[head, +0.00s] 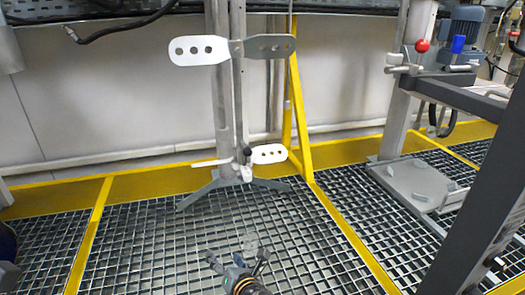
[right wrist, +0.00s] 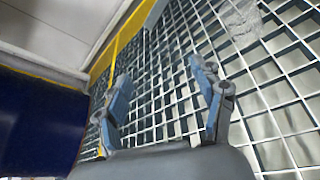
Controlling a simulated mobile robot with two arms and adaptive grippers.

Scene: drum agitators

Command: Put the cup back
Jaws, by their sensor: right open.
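I cannot make out a cup for certain in either view. A small grey translucent patch (head: 250,244) shows over the grating just beyond my right gripper (head: 237,257) in the head view; its shape is too blurred to name. A rough grey shape (right wrist: 243,22) also shows at the upper right of the right wrist view. My right gripper is low in the head view, above the grating, with its fingers spread. In the right wrist view its two fingers (right wrist: 160,75) stand wide apart with only grating between them. My left gripper is out of view.
A grey agitator stand (head: 225,90) with white perforated paddles (head: 198,50) rises from splayed feet at the back. A yellow frame (head: 297,100) stands beside it. A metal frame with a flat plate (head: 418,183) is at right. A dark blue drum (right wrist: 40,120) is at left.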

